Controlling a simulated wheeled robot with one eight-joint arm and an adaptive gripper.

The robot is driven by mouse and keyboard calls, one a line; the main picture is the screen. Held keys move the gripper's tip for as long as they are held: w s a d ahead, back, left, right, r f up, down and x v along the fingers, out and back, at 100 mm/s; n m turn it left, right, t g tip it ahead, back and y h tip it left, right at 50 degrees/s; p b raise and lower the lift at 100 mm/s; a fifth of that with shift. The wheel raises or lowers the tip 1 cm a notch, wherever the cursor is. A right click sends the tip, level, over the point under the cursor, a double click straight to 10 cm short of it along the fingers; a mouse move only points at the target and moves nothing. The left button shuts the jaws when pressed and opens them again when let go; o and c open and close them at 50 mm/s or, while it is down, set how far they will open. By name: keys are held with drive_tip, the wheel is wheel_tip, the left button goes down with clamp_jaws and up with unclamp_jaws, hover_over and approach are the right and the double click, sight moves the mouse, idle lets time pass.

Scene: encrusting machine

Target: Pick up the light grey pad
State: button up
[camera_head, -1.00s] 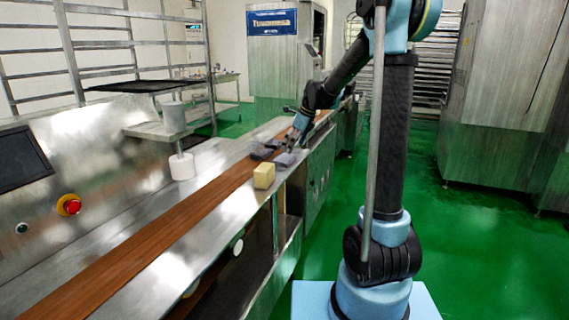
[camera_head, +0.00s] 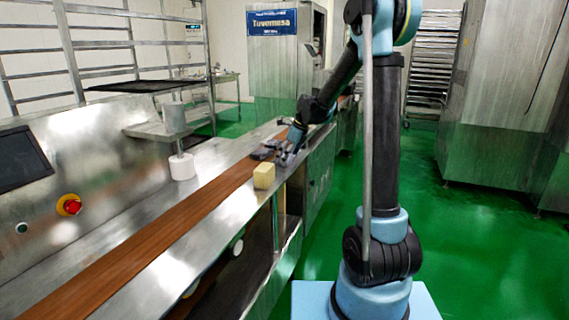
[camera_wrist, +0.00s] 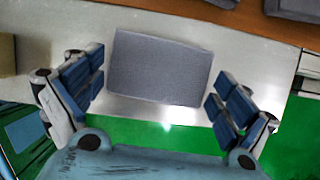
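The light grey pad (camera_wrist: 160,66) lies flat on the steel ledge in the wrist view, near the ledge's front edge. My gripper (camera_wrist: 158,82) is open, with one blue-padded finger on each side of the pad. Gaps show between the pad and both fingers, and nothing is held. In the head view my gripper (camera_head: 286,156) is over the ledge beside the conveyor and largely hides the pad.
Dark grey pads (camera_head: 262,153) lie by the brown belt (camera_head: 190,211). A yellow block (camera_head: 263,176) stands on the ledge nearer the camera; its side shows at the wrist view's left edge. Green floor lies beyond the ledge's edge.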

drive_tip(key=c, duration=0.4)
drive_tip(key=shift+o, duration=0.2)
wheel_tip(320, 180, up, 10)
idle(0.4)
